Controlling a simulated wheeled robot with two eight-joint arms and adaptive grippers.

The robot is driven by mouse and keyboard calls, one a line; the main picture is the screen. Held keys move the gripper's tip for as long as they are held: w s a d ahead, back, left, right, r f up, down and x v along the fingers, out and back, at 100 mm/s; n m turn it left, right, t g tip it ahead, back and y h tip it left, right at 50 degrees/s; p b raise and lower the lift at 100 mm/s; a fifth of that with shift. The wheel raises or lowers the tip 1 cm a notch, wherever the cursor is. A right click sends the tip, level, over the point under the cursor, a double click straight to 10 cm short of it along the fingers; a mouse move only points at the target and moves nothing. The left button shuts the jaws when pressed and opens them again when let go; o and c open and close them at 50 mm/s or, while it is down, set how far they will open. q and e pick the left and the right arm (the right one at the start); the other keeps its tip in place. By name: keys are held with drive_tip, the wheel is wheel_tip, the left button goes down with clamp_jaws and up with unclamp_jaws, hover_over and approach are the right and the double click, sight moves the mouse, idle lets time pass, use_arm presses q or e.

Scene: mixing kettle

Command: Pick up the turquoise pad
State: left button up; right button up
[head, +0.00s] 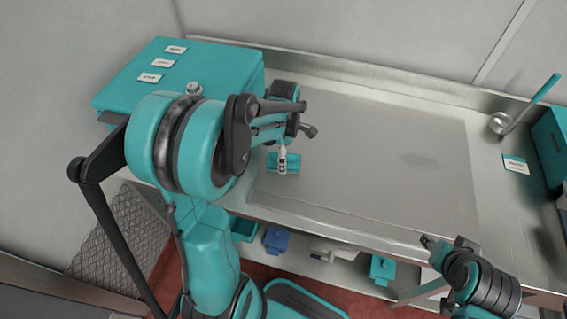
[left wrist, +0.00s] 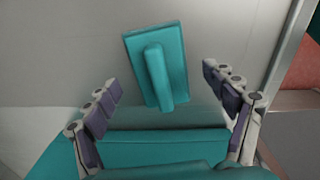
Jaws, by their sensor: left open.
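The turquoise pad (head: 291,167) lies on the metal table, near its front left part. In the left wrist view the pad (left wrist: 141,48) is a flat rectangular plate with a raised bar handle facing the camera. My left gripper (head: 282,157) is directly over the pad in the head view and hides part of it. In the left wrist view my left gripper (left wrist: 160,80) is open, with one finger on each side of the pad's handle and clear gaps to both. My right gripper (head: 428,241) is at the table's front edge, far right of the pad; its fingers are too small to read.
A turquoise box (head: 215,68) with white labels stands at the back left. A ladle (head: 510,118), a label card (head: 516,164) and another turquoise box (head: 552,140) are at the right. A shelf below holds small items, including a blue one (head: 275,240). The table's middle is clear.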

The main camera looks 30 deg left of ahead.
use_arm(q)
drive_tip(key=shift+f, duration=0.7)
drive_tip(key=shift+r, duration=0.1)
drive_tip(key=shift+c, duration=0.8)
drive_tip(key=c, duration=1.1)
drive_tip(key=shift+o, duration=0.2)
